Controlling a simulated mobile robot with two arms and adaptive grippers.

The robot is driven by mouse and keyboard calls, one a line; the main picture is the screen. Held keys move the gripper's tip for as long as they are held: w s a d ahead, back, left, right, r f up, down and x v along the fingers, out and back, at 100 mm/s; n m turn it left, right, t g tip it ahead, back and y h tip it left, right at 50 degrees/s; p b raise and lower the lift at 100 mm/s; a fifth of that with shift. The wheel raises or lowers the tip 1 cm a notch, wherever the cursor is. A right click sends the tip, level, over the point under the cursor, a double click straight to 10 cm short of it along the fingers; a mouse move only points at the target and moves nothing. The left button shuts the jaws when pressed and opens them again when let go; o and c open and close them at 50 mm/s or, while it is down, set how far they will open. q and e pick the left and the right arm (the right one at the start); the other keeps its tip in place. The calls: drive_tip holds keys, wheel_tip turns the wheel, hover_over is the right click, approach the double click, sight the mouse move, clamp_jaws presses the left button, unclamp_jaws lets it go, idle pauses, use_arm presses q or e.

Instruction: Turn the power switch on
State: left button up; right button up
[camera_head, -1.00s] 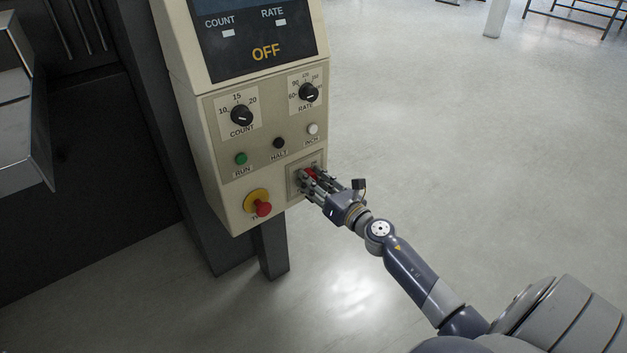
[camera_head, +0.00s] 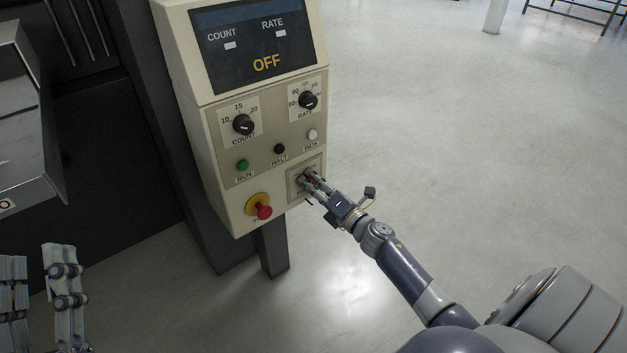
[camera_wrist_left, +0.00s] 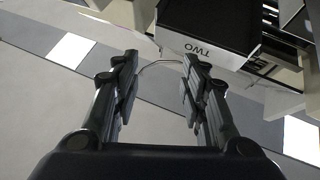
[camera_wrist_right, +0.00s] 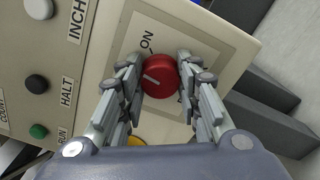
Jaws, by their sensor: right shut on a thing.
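The power switch (camera_wrist_right: 160,76) is a round red knob with a pale pointer line on a square plate at the panel's lower right; the word ON shows beside it in the right wrist view. The pointer does not line up with ON. My right gripper (camera_head: 308,181) is shut on the knob, one finger on each side, and mostly hides it in the head view. The display (camera_head: 262,45) reads OFF. My left gripper (camera_head: 40,285) is open and empty at the lower left, away from the panel; its spread fingers also show in the left wrist view (camera_wrist_left: 158,80).
The panel (camera_head: 213,160) also carries COUNT (camera_head: 243,125) and RATE (camera_head: 308,100) dials, a green RUN button (camera_head: 243,166), a black HALT button (camera_head: 280,149), a white INCH button (camera_head: 312,134) and a red emergency knob (camera_head: 264,212). Open floor lies to the right.

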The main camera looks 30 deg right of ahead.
drive_tip(key=m+p, duration=0.1)
drive_tip(key=m, duration=0.2)
drive_tip(key=shift+m+p, duration=0.4)
drive_tip(key=m+p, duration=0.1)
drive_tip(key=m, duration=0.2)
drive_tip(key=shift+d+p, duration=0.1)
drive_tip(key=shift+p, duration=0.25)
use_arm(q)
wheel_tip(320, 180, down, 18)
drive_tip(key=a+g+y, duration=0.2)
drive_tip(key=g+y, duration=0.1)
drive_tip(key=g, duration=0.7)
drive_tip(key=shift+w+a+y, duration=0.15)
drive_tip(key=shift+w+y, duration=0.15)
use_arm(e)
drive_tip(key=shift+f+m, duration=0.1)
drive_tip(key=shift+m, duration=0.4)
drive_tip(key=o, duration=1)
drive_tip(key=shift+o, duration=0.2)
drive_tip(key=s, duration=1.2)
drive_tip(key=shift+d, duration=0.45)
